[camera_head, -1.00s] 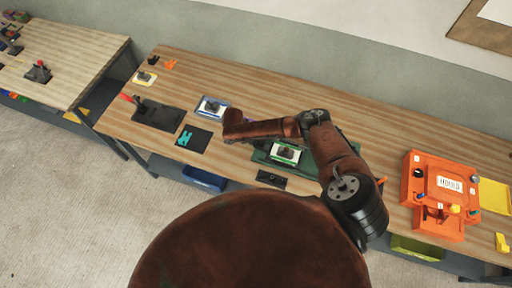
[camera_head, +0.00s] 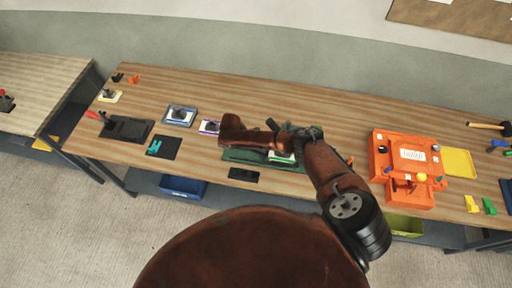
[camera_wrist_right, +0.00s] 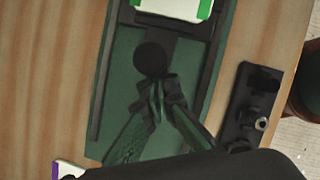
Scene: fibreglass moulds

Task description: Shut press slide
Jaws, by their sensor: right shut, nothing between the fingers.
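The press (camera_head: 236,155) is a long green base on the workbench, partly hidden under my right arm in the head view. In the right wrist view its green bed (camera_wrist_right: 122,50) runs between dark rails. A white plate with green edges (camera_wrist_right: 175,8) sits at the top of that view, on the dark slide; it also shows in the head view (camera_head: 280,157). A round black knob (camera_wrist_right: 150,58) stands below the plate. My right gripper (camera_wrist_right: 160,95) is shut and empty, its tips just below the knob; I cannot tell whether they touch. My left gripper is not in view.
A black control block (camera_wrist_right: 252,105) with a metal knob lies beside the press. A purple-edged plate (camera_head: 209,127) and a blue-edged plate (camera_head: 180,115) lie left of it. An orange machine (camera_head: 403,165) stands to the right. The bench behind is clear.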

